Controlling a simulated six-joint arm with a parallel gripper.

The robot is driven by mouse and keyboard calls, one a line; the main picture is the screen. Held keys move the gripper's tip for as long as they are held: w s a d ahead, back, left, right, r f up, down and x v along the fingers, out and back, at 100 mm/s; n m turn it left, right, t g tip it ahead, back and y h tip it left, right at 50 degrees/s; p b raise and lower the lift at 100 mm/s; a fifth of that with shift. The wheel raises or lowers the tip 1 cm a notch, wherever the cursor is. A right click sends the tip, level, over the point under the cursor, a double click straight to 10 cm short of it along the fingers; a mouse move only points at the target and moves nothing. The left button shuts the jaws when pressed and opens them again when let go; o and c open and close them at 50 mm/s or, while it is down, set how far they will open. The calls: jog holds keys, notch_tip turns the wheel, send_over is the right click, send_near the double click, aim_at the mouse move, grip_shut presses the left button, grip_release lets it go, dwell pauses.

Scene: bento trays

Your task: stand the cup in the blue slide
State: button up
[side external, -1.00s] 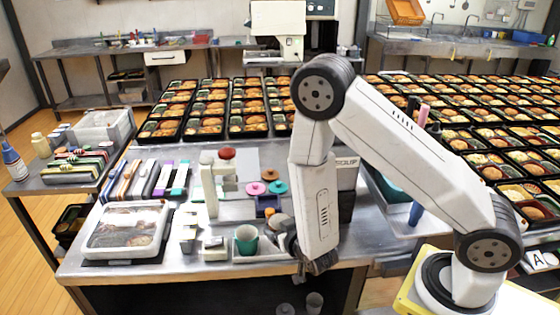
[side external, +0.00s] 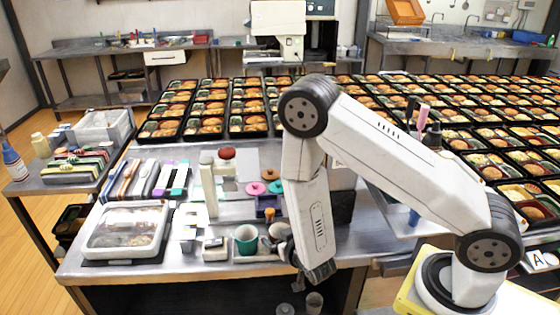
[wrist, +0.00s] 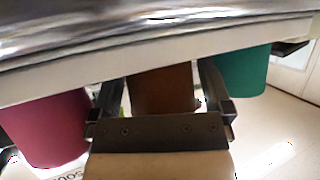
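A brown-orange cup (side external: 278,231) stands at the front of the bench, right of a green cup (side external: 246,240). In the wrist view the brown cup (wrist: 162,90) shows between the fingers of my gripper (wrist: 162,98), with narrow gaps beside it. The fingers are spread. The green cup (wrist: 243,70) is to the right and a maroon cup (wrist: 48,128) to the left. In the side view my gripper (side external: 290,252) is low beside the brown cup, partly hidden by my arm. A blue square piece (side external: 267,204), perhaps the blue slide, lies behind the cups.
Round pink and teal lids (side external: 264,187) lie near the blue piece. A clear-lidded box (side external: 127,225) stands at the bench's left front, and a white bottle-like block (side external: 208,185) behind the cups. Rows of filled bento trays (side external: 250,110) cover the back. My arm hides part of the bench.

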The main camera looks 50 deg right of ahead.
jog(key=shift+s, duration=0.15)
jog(key=v, duration=0.7)
jog(key=shift+s+a, duration=0.15)
jog(key=shift+s, duration=0.1)
jog(key=shift+w+r, duration=0.1)
dwell(0.8)
jog(key=s+d+r+n+g+y, duration=0.1)
jog(key=s+r+n+g+y, duration=0.1)
jog(key=r+g, duration=0.3)
jog(key=s+d+r+n+g+y, duration=0.1)
jog(key=s+r+n+g+y, duration=0.1)
jog(key=r+g, duration=0.3)
jog(key=shift+d+r+y, duration=0.3)
jog(key=shift+r+y, duration=0.2)
jog(key=shift+r, duration=0.05)
dwell(0.4)
jog(key=shift+w+d, duration=0.1)
jog(key=shift+w, duration=0.05)
